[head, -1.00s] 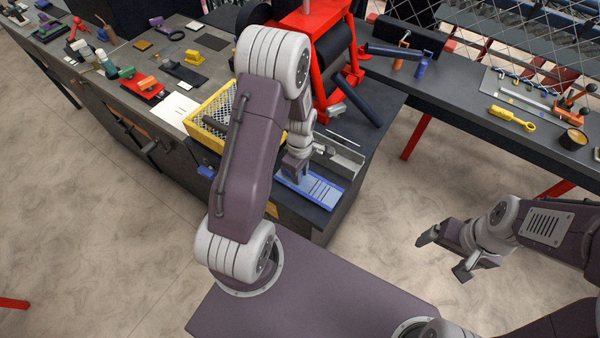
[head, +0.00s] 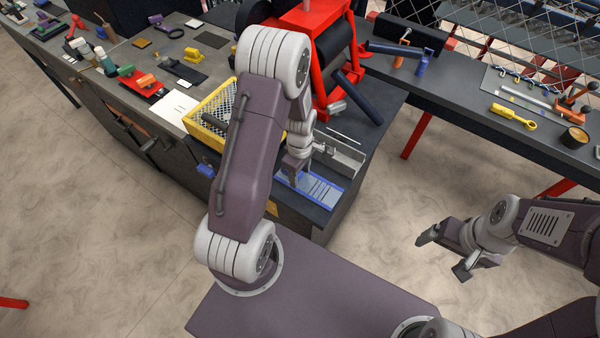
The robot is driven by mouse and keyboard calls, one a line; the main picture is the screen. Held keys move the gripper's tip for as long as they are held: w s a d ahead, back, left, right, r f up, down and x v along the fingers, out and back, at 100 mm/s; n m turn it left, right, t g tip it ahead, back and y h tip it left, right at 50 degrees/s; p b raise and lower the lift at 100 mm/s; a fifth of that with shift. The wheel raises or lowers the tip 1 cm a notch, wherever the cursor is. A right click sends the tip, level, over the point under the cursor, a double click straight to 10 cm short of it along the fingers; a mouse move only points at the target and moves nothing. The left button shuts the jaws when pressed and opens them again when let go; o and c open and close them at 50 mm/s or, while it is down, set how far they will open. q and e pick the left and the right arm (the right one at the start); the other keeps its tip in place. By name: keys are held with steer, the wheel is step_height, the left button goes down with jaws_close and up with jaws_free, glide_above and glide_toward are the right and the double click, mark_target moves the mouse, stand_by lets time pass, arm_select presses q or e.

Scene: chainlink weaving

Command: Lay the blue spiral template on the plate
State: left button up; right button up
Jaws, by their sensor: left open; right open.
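The blue template (head: 325,191), a flat slotted piece, lies at the front right corner of the dark workbench. My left gripper (head: 292,177) is open, pointing down at the template's left end. Its fingers partly cover that end, and I cannot tell whether they touch it. I cannot make out a separate plate under the template. My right gripper (head: 443,255) is open and empty, over the floor to the right, away from the bench.
A grey metal channel (head: 340,157) lies just behind the template. A yellow basket (head: 206,108) stands left of my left arm, and a red-framed machine (head: 325,60) stands behind. The right bench holds a yellow tool (head: 513,116) and an orange-rimmed cup (head: 574,138).

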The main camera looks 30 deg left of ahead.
arm_select(q)
step_height(320, 180, up, 9)
steer(key=shift+b, duration=0.45)
stand_by(0.4)
